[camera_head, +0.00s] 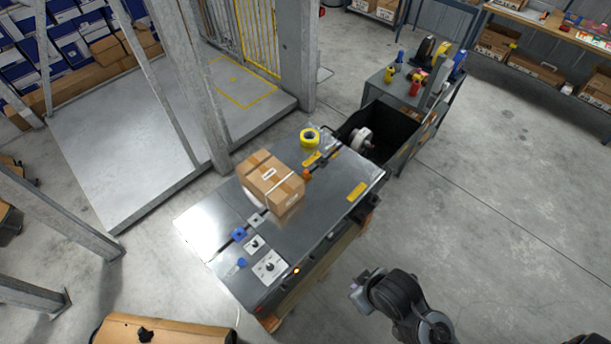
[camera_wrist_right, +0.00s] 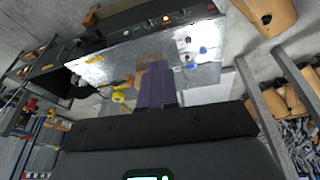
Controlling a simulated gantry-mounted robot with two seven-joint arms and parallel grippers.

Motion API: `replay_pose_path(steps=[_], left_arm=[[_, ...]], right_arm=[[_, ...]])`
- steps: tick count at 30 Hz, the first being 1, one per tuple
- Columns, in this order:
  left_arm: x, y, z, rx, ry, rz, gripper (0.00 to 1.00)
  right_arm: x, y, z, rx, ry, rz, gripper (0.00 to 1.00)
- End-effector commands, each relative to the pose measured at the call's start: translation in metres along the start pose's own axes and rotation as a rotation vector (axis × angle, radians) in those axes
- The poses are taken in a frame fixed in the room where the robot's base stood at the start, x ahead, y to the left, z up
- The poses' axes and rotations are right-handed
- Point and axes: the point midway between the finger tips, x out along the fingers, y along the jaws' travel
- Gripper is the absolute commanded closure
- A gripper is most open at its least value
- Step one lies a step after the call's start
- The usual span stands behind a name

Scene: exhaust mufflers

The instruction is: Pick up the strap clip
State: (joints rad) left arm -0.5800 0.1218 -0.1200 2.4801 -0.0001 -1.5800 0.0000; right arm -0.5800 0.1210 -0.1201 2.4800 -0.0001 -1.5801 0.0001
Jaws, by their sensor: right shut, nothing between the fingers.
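I cannot make out a strap clip for certain in either view. A brown carton (camera_head: 262,172) with a pale strap around it sits on the metal strapping table (camera_head: 207,222). The carton also shows in the right wrist view (camera_wrist_right: 140,80), partly hidden behind my fingers. Small blue parts (camera_head: 238,234) lie near the table's near left end, too small to identify. My right gripper (camera_head: 357,289) is off the table's right side, apart from it and from the carton. Its purple fingers are together and empty in the wrist view (camera_wrist_right: 156,90). My left gripper is not in view.
A yellow tape roll (camera_head: 310,138) is on the table's far end. Beyond it stand a dark open bin (camera_head: 396,130) and a grey cart (camera_head: 398,88) with bottles. A tan surface (camera_head: 185,333) with a small dark item is at the bottom.

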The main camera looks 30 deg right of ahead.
Motion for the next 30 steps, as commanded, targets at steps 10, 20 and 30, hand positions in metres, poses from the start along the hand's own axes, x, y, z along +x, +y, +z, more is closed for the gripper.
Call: replay_pose_path(steps=[10,20,30], left_arm=[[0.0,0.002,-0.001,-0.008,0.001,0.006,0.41],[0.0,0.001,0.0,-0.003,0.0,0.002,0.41],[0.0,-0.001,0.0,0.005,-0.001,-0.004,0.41]], right_arm=[[0.0,0.0,0.0,0.001,0.0,-0.001,0.54],[0.0,0.0,0.0,0.002,0.001,-0.001,0.38],[0.0,0.0,-0.015,-0.266,0.076,0.01,0.38]])
